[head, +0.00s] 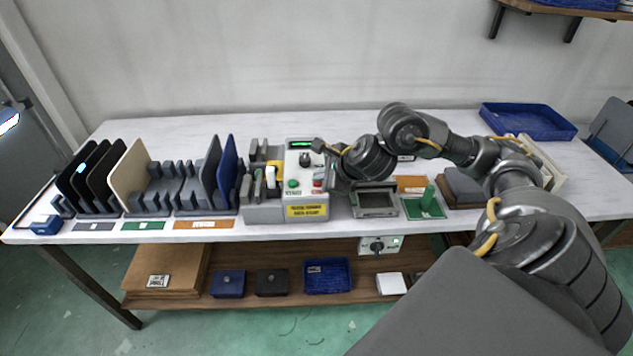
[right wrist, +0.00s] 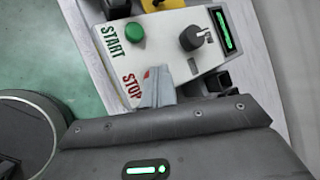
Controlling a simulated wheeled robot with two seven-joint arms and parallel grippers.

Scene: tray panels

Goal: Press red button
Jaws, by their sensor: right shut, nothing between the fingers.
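A light grey control box (head: 284,206) stands on the table, with a green START button (head: 293,184), a red STOP button (head: 318,183), a dark knob and a small green-lit display. In the right wrist view, the green button (right wrist: 134,32) is in plain sight, and only a sliver of the red button (right wrist: 147,74) shows beside my fingers. My right gripper (head: 322,177) is shut and empty, with its pale fingertips (right wrist: 158,84) right at the red button. They hide most of it; I cannot tell whether they touch it. My left gripper is not in view.
Racks with upright dark, cream and blue panels (head: 129,174) stand left of the box. A grey frame (head: 374,212) and a green fixture (head: 424,212) are on its right. A blue tray (head: 528,122) lies at the back right. The white back strip of table is mostly free.

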